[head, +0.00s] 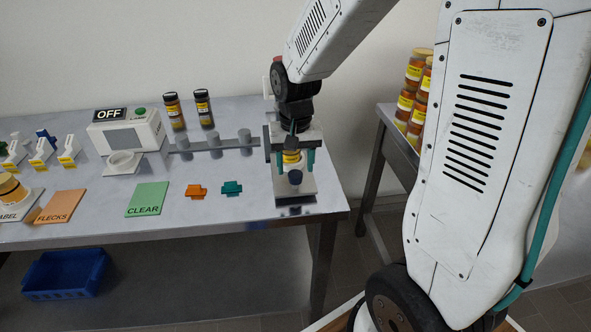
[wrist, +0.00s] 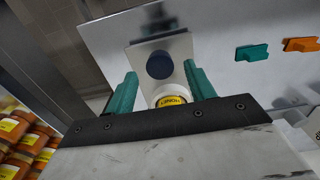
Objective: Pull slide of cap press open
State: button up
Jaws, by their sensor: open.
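The cap press stands at the right end of the bench, largely hidden by my arm. In the wrist view the plate (wrist: 178,45) and knob (wrist: 159,65) lie just beyond my fingers. A yellow-labelled honey jar (wrist: 172,101) stands close behind the knob, between my fingers in that view. My gripper (head: 292,168) is above the press with its teal fingers apart. The wrist view shows the open gripper (wrist: 160,82) holding nothing; finger contact cannot be told.
Teal (head: 231,187) and orange (head: 196,190) small pieces lie left of the press. A grey rack (head: 212,144) and two dark jars (head: 204,108) are behind. Green (head: 148,198) and orange (head: 60,206) mats lie farther left. Honey jars (head: 413,75) stand on another table at right.

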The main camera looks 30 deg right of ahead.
notch_tip(320, 180, up, 5)
jog(key=shift+r, duration=0.1)
dwell(0.6)
jog(key=shift+s+n, duration=0.3)
jog(key=shift+s, duration=0.05)
jog(key=s+a+r+n, duration=0.1)
jog(key=s+r, duration=0.2)
jog(key=s, duration=0.3)
jog(key=s+a+r+n+t, duration=0.1)
jog(key=s+r, duration=0.2)
jog(key=s, duration=0.4)
jog(key=s+a+r+n, duration=0.1)
jog(key=s+r+n, duration=0.1)
jog(key=s, duration=0.5)
jog(key=shift+s+r, duration=0.2)
jog(key=shift+r, duration=0.25)
